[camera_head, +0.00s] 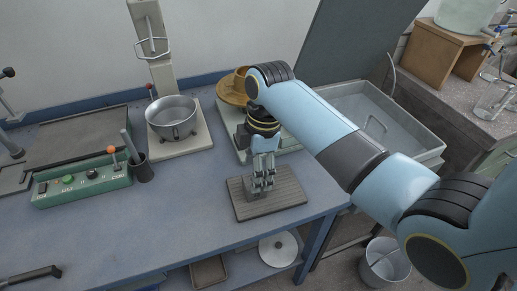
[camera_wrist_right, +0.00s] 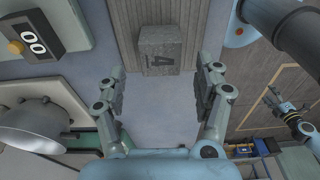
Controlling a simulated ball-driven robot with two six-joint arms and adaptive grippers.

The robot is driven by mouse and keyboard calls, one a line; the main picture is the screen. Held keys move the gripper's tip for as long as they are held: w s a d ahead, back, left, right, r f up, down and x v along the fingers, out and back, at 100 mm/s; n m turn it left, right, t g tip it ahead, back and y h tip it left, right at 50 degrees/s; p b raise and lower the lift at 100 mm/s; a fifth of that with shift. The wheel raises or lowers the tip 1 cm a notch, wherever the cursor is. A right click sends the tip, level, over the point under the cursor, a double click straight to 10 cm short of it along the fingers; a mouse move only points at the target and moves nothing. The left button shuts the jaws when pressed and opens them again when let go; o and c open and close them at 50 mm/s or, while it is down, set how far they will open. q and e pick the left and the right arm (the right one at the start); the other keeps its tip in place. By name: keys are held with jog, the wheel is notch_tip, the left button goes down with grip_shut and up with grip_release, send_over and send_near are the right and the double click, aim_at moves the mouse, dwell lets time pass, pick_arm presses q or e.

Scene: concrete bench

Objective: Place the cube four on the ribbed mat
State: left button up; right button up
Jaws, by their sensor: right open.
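The cube four (camera_wrist_right: 160,50) is a grey block with a dark 4 on its face, in the upper middle of the wrist view. It overlaps the near edge of the ribbed mat (camera_wrist_right: 125,18) in that view; I cannot tell how far it rests on it. The mat also shows in the head view (camera_head: 243,208), below my right gripper (camera_head: 262,188). My right gripper is open, its fingers (camera_wrist_right: 161,88) apart on either side of the cube's near end, not touching it. In the head view the fingers hide the cube. A jointed claw at the wrist view's right may be my left gripper (camera_wrist_right: 284,110).
A metal pot (camera_head: 172,118) on a stand and a green control box (camera_head: 82,182) are to the left. A dark cup (camera_head: 141,170) stands between them. A pale tray or sink (camera_head: 375,115) is at the right. The blue bench left of the mat is clear.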

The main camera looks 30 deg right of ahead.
notch_tip(320, 180, up, 8)
jog(key=shift+s+d+f, duration=0.15)
jog(key=shift+d+f, duration=0.1)
jog(key=shift+d, duration=0.2)
